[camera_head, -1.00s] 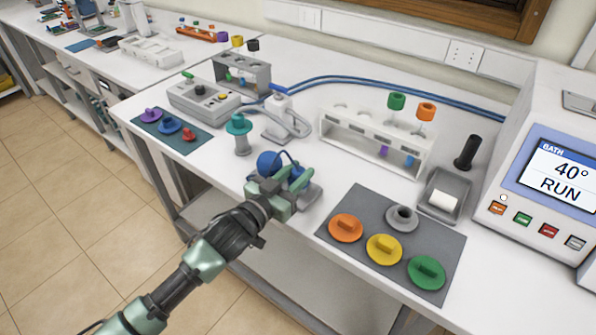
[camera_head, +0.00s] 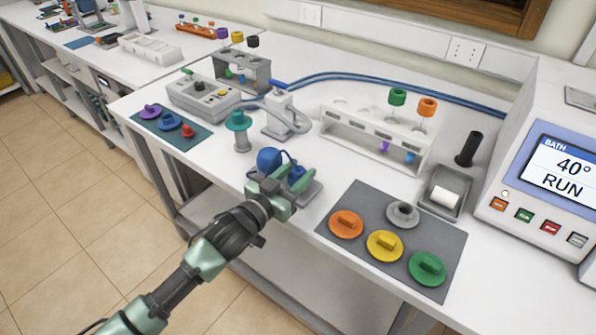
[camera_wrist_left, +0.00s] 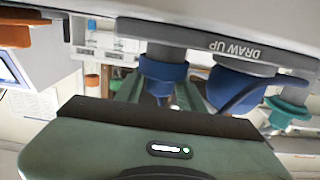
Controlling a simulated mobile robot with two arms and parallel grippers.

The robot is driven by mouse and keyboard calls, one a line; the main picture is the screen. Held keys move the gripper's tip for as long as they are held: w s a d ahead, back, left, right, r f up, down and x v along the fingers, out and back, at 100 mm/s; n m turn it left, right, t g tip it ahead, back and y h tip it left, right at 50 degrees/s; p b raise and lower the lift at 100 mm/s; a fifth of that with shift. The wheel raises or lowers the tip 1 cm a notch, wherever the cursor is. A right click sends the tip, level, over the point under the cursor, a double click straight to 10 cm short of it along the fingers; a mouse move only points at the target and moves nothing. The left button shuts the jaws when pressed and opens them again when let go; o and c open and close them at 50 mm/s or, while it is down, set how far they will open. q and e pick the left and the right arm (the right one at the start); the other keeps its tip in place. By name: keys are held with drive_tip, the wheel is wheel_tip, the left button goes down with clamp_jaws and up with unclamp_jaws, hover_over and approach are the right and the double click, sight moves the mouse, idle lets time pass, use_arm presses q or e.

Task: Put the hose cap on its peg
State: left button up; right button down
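The small blue hose cap (camera_head: 297,176) stands upright on the grey plate (camera_head: 311,192) at the table's front edge, beside a round blue knob (camera_head: 268,160). A dark cord loops near the two. In the left wrist view, which is upside down, the cap (camera_wrist_left: 163,75) sits against the plate marked DRAW UP (camera_wrist_left: 240,50). The knob (camera_wrist_left: 235,88) is to its right. Any peg under the cap is hidden. My left gripper (camera_head: 272,194) is just in front of the cap. Its fingers are apart, one on each side of the cap, with no clear contact. My right gripper is out of view.
A teal-topped post (camera_head: 239,130) stands left of the knob. A grey mat (camera_head: 350,200) with orange, yellow, green and grey pieces lies to the right. Behind are a white rack (camera_head: 335,125) and a pump-like stand (camera_head: 279,115) with blue hose.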

sight(294, 176)
use_arm(q)
drive_tip(key=shift+s+a+p, duration=0.3)
drive_tip(key=shift+s+p, duration=0.1)
drive_tip(key=shift+p+v, duration=1)
drive_tip(key=shift+v, duration=1.05)
drive_tip(key=p+v, duration=0.2)
drive_tip(key=v, duration=0.4)
drive_tip(key=shift+d, duration=0.1)
